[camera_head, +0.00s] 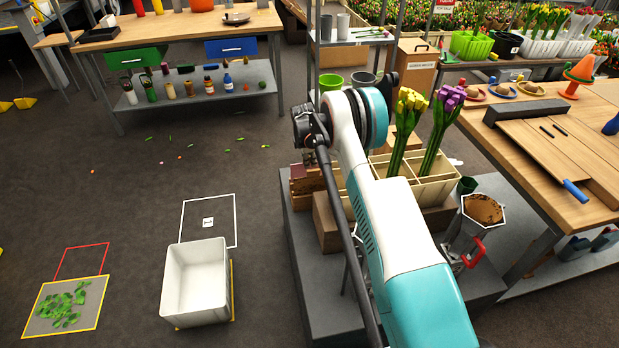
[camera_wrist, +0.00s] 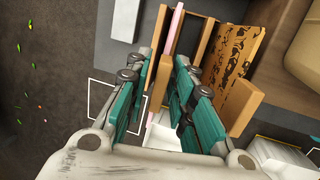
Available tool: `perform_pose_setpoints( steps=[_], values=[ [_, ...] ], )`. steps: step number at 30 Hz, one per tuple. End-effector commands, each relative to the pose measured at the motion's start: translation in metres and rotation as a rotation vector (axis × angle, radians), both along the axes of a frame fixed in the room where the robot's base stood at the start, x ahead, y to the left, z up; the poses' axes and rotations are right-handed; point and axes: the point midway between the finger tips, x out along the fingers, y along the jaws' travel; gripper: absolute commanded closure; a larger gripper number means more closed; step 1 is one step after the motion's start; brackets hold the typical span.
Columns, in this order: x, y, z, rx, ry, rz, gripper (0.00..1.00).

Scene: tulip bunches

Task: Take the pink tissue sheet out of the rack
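The wooden rack (camera_wrist: 201,35) shows in the wrist view as upright brown and orange slats. The pink tissue sheet (camera_wrist: 174,28) is seen edge-on as a thin pale strip beside an orange slat at the rack's left side. My gripper (camera_wrist: 167,72) is open, with its teal-padded fingers apart on either side of the sheet's line. I cannot tell whether either finger touches the sheet.
A patterned orange panel (camera_wrist: 235,60) stands close right of the fingers. In the head view, a cream divided box (camera_head: 428,187) holds tulip bunches beside my arm. A white bin (camera_head: 196,282) stands on the floor at left, with open floor beyond it.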

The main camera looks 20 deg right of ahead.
Motion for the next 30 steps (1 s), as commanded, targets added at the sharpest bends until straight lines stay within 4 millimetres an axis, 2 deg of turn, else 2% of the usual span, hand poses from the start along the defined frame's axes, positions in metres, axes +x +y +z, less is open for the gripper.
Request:
perform_pose_setpoints(
  steps=[2, 10, 30],
  values=[
    [0.0, 0.0, 0.0, 0.0, 0.0, 0.0, 1.0],
    [0.0, 0.0, 0.004, 0.0, -0.001, 0.0, 1.0],
    [-0.006, 0.001, 0.053, 0.0, -0.001, 0.0, 1.0]
  ],
)
